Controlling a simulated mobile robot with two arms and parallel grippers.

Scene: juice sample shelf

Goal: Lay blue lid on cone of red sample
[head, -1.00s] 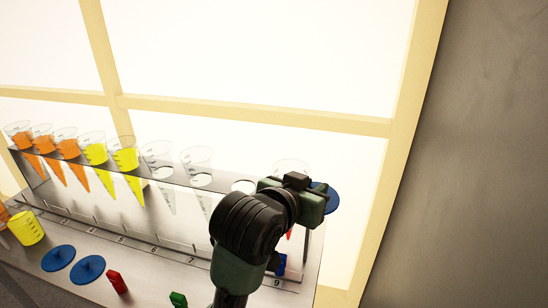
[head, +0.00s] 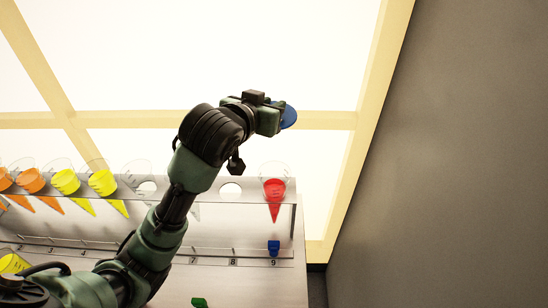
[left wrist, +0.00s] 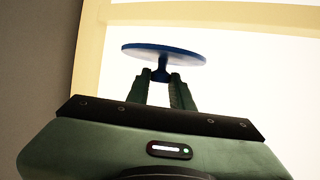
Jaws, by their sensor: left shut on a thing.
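My left gripper (head: 281,112) is shut on the blue lid (head: 290,117), a round disc held above the shelf. In the left wrist view, the fingers (left wrist: 161,82) grip the stem under the disc (left wrist: 165,52). The red sample is in a clear cone (head: 274,196), upright in the rack at position 9, with its top uncovered. The lid is above the cone in the head view and clearly apart from it. My right gripper is not in view.
The rack (head: 255,198) holds orange cones (head: 30,180), yellow cones (head: 103,182) and a clear cone (head: 137,172). An empty hole (head: 231,189) is left of the red sample. A blue block (head: 273,247) is below it, and a green block (head: 199,302) lies in front.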

